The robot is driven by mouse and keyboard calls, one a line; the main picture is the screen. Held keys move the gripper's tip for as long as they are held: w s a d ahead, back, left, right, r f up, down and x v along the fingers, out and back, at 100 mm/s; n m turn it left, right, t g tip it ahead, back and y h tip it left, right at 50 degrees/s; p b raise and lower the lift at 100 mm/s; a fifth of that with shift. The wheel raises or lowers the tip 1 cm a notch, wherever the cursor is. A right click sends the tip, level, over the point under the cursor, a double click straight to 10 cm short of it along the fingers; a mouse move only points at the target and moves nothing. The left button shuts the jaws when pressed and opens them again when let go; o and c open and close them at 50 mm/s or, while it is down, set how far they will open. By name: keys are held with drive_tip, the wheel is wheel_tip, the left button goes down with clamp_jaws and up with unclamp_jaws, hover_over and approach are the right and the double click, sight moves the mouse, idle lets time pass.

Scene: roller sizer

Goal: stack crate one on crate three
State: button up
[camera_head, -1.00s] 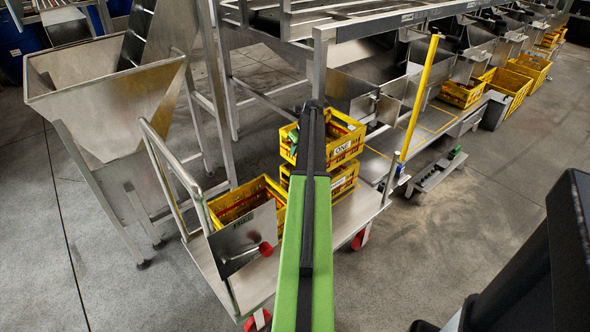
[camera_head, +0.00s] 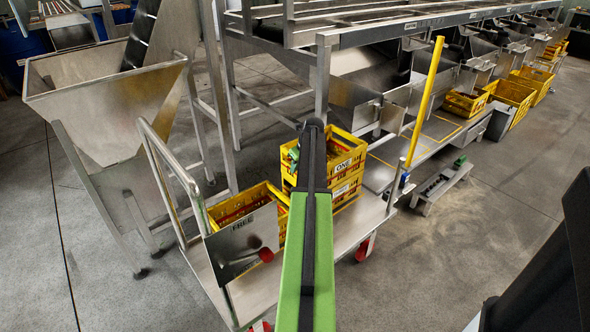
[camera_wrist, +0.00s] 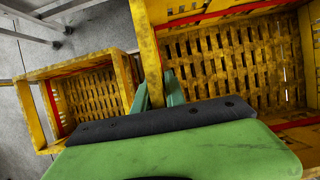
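Crate one (camera_head: 343,167), yellow with a white ONE label, sits directly above another yellow crate (camera_head: 342,192) on the cart; I cannot tell whether they fully touch. A third yellow crate (camera_head: 267,192) stands to their left, partly behind a metal plate; its lettering is partly hidden and ends in "REE", which fits crate three. My gripper (camera_head: 293,157) is at crate one's left wall, mostly hidden by my arm. In the wrist view, the green fingers of my gripper (camera_wrist: 158,92) straddle that wall and seem shut on it. Crate one's visible slatted floor (camera_wrist: 235,65) is bare.
The metal cart (camera_head: 345,225) has a rail (camera_head: 172,165) on its left. A yellow post (camera_head: 425,95) rises at the right of the cart. The sizer frame (camera_head: 322,80) stands behind. Grey floor (camera_head: 440,265) is clear at the front right.

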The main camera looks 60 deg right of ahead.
drive_tip(key=shift+o, duration=1.4)
drive_tip(key=shift+r+p, duration=0.3)
drive_tip(key=p+v, duration=1)
drive_tip(key=v, duration=0.1)
drive_tip(key=shift+w+r, duration=0.1)
drive_tip(key=shift+r, duration=0.1)
drive_tip(key=shift+s+a+r+p, duration=0.1)
drive_tip(key=shift+s+r+p, duration=0.2)
drive_tip(key=shift+p, duration=0.25)
drive_tip(key=shift+f, duration=0.1)
drive_tip(key=shift+w, duration=0.1)
